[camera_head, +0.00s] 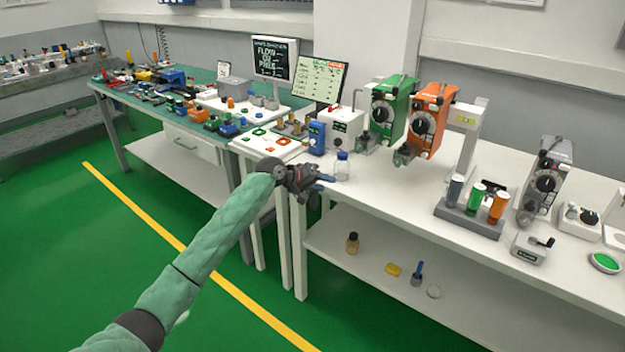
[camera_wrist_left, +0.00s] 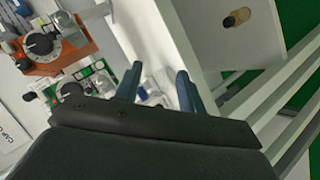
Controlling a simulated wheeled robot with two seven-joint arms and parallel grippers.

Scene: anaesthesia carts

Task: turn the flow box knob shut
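A small white box (camera_head: 343,128) with a round dial on its front stands at the back of the white table, left of the green vaporizer. I cannot tell for sure which is the flow box, nor read either knob's setting. My left gripper (camera_head: 326,184) is over the table's front left edge, apart from both boxes. In the left wrist view its two blue fingers (camera_wrist_left: 160,88) are spread, with clear glassware beyond them and no grip visible. My right gripper is out of view.
A clear blue-capped jar (camera_head: 342,166) stands close to my left gripper. A blue box (camera_head: 316,137), a green vaporizer (camera_head: 388,108) and an orange vaporizer (camera_head: 429,118) stand behind. A rack (camera_head: 468,220) holds several cylinders. The table between jar and rack is mostly clear.

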